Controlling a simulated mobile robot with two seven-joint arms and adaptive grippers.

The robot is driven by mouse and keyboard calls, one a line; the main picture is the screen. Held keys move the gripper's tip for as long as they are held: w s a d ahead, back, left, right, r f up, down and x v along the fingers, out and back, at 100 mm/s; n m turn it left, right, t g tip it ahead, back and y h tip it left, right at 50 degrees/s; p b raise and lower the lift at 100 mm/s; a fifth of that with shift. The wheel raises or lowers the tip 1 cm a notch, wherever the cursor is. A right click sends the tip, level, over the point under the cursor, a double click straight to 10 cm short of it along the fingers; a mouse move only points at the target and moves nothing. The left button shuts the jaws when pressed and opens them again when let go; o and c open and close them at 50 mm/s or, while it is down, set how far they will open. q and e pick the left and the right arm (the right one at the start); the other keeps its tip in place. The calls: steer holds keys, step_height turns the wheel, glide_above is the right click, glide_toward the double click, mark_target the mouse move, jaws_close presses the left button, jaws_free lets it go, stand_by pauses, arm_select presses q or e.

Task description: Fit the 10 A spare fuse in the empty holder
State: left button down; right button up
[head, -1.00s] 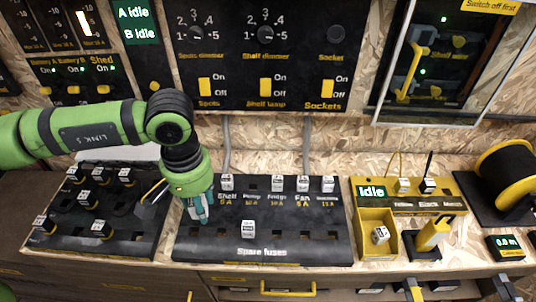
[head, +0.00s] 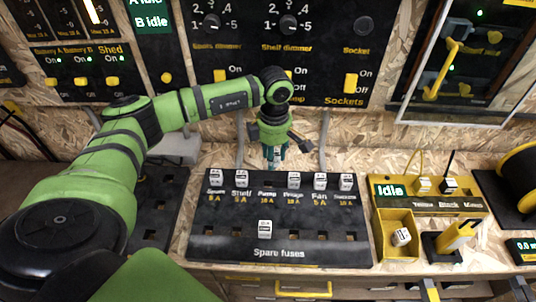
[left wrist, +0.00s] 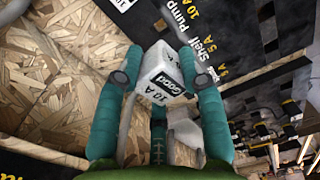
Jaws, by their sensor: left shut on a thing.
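My left gripper (head: 275,162) is shut on a white fuse (left wrist: 163,78) marked "10 A" and "Good", which sits between the teal fingers in the left wrist view. In the head view it hangs near the back edge of the black fuse panel (head: 205,245), close behind the Pump 10 A label. The Pump holder (head: 267,184) shows no fuse, while the Spots, Shelf, Fridge, Fan and Sockets holders beside it have white fuses. Another white fuse (head: 265,229) stands in the spare row. The held fuse is hard to make out in the head view. My right gripper is not in view.
A yellow tester (head: 440,204) reading "Idle" stands right of the panel, with a white fuse (head: 401,237) in its tray. Switch panels and the plywood wall (head: 350,140) rise close behind the gripper. My left arm covers much of the left panel.

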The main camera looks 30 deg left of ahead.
arm_select(q)
steer(key=shift+a+f+n, duration=0.7)
steer(key=shift+a+n, duration=0.25)
steer(key=shift+n, duration=0.25)
steer(key=shift+f, duration=0.15)
step_height(320, 180, down, 6)
steer(key=b, duration=0.4)
steer(key=shift+f+b, duration=0.2)
steer(key=shift+b, duration=0.2)
steer(key=shift+f, duration=0.1)
steer(key=shift+f, duration=0.1)
steer(key=shift+f+b, duration=0.6)
steer(key=shift+b, duration=0.15)
steer(key=shift+f, duration=0.15)
